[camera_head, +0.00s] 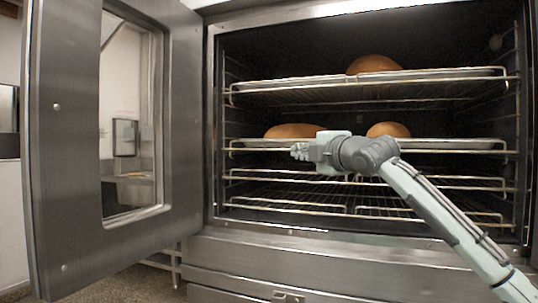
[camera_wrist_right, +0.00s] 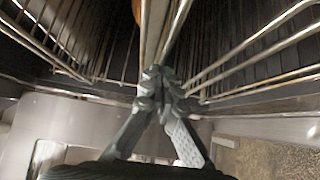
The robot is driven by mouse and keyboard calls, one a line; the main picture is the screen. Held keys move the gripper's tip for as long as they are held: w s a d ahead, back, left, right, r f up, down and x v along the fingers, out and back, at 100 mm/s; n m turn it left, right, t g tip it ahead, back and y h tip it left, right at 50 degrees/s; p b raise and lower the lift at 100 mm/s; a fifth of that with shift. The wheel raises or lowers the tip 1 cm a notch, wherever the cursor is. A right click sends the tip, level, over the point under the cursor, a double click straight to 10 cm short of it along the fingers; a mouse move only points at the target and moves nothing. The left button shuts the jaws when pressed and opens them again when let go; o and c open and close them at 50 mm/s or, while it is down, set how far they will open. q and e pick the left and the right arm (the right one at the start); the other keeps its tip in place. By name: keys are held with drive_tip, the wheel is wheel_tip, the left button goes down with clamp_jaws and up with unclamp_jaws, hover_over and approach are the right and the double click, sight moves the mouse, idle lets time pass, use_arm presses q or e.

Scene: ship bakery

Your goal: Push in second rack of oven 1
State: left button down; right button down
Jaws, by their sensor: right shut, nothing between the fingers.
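The open oven (camera_head: 216,120) holds several wire racks. The second rack from the top (camera_head: 245,150) carries a pale tray (camera_head: 450,143) with two brown loaves, one at the left (camera_head: 290,131) and one at the right (camera_head: 388,130). My right gripper (camera_head: 299,152) is shut and empty, pointing left in front of this rack's front rail; its body hides part of the tray and rail. In the right wrist view the shut fingertips (camera_wrist_right: 160,82) are close to metal rack rods (camera_wrist_right: 240,60); I cannot tell if they touch. My left gripper is not in view.
The oven door (camera_head: 182,110) stands open at the left. The top rack (camera_head: 270,91) carries a tray with one loaf (camera_head: 373,64). Empty wire racks (camera_head: 270,208) lie below. A steel front panel (camera_head: 320,253) is under the opening.

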drive_tip(key=shift+w+d+r, duration=0.15)
drive_tip(key=shift+d+r, duration=0.05)
drive_tip(key=shift+d, duration=0.1)
